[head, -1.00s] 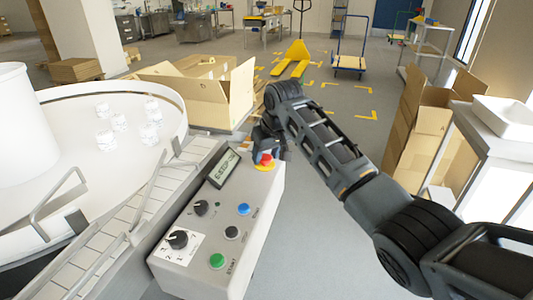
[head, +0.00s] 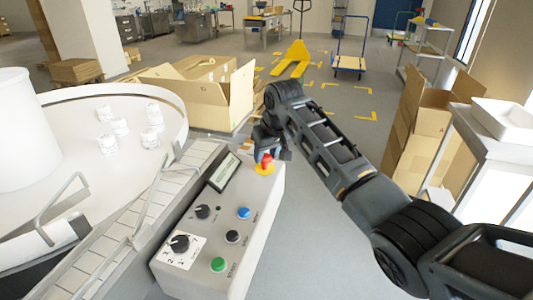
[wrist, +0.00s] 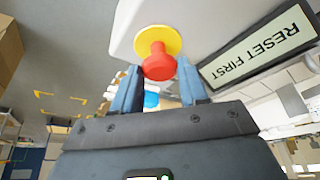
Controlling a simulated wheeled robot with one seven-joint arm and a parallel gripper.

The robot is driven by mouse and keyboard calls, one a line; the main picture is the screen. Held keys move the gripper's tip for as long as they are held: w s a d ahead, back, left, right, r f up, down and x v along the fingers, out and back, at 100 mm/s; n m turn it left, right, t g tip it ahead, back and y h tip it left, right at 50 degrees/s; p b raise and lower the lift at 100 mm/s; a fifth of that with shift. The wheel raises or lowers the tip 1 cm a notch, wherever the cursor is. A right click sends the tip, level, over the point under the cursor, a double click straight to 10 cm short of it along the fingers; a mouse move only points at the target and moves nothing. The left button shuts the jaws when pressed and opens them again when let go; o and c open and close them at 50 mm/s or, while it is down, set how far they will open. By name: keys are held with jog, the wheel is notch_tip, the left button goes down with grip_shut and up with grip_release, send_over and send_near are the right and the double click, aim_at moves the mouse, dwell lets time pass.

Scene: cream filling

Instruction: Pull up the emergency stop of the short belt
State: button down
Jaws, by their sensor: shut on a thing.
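The emergency stop is a red mushroom button (head: 266,158) on a yellow ring (head: 264,169), at the far end of the grey control box (head: 217,232). In the wrist view, the red button (wrist: 158,62) stands out from its yellow ring (wrist: 159,39). My gripper (head: 269,148) is at the button in the head view, partly hiding it. In the wrist view, the blue-padded fingers of my gripper (wrist: 160,84) are on both sides of the button and shut on it. The display (wrist: 262,47) reads "RESET FIRST".
The box also has black knobs, a blue button (head: 243,213) and a green button (head: 217,264). A slatted conveyor (head: 130,225) and a round white table (head: 85,140) with white jars lie left. Cardboard boxes stand behind and right. Floor right of the box is clear.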

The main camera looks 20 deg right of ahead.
jog(key=shift+w+r, duration=0.1)
jog(key=shift+r, duration=0.2)
jog(key=c, duration=0.6)
grip_release()
jog(key=shift+o, duration=0.2)
jog(key=v, duration=0.7)
jog(key=shift+s+r+b, duration=0.25)
jog(key=shift+r+b, duration=0.05)
jog(key=shift+r, duration=0.05)
